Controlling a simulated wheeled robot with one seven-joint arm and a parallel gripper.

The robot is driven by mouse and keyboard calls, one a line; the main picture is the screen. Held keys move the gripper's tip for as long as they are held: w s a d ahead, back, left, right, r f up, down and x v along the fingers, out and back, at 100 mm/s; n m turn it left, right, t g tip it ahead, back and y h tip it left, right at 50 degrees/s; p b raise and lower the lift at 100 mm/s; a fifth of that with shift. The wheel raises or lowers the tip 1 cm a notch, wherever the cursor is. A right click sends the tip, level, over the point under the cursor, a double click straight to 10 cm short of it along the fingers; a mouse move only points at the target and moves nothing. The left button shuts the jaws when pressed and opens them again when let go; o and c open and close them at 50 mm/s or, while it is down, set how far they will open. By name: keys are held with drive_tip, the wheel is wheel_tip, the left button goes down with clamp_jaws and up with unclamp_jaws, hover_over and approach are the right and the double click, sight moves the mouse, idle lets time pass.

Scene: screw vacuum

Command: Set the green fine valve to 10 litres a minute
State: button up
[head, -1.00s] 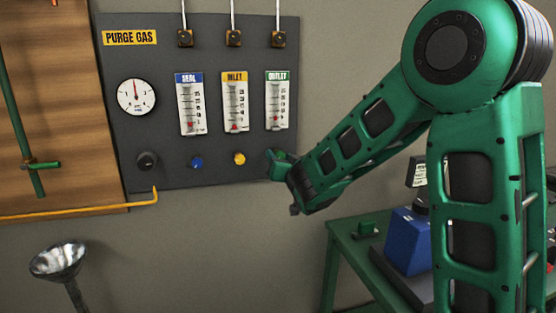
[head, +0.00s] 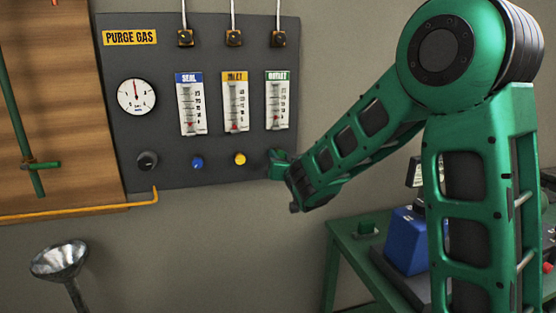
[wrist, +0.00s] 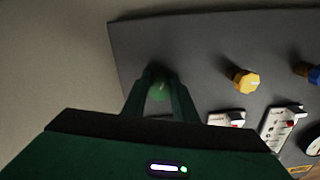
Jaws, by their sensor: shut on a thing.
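My gripper (head: 276,164) is at the lower right of the purge gas panel, below the outlet flowmeter. In the wrist view its two fingers are closed around the round green fine valve knob (wrist: 159,92). In the head view the gripper hides this knob. The outlet flowmeter (head: 278,100) has a green label and a white scale. Its red float sits low in the tube; the exact reading is too small to tell.
The inlet flowmeter (head: 235,102) with its yellow knob (head: 239,159) and the seal flowmeter (head: 190,104) with its blue knob (head: 197,163) are to the left. A pressure gauge (head: 136,97) and a black knob (head: 147,161) are further left. A green table (head: 340,236) stands at lower right.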

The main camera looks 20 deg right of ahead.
drive_tip(key=n, duration=0.5)
drive_tip(key=shift+d, duration=0.1)
drive_tip(key=n, duration=0.6)
drive_tip(key=shift+f, duration=0.1)
idle(0.6)
drive_tip(key=o, duration=1)
drive_tip(key=shift+o, duration=0.2)
drive_tip(key=shift+s, duration=0.1)
drive_tip(key=s, duration=1)
drive_tip(key=shift+s, duration=0.25)
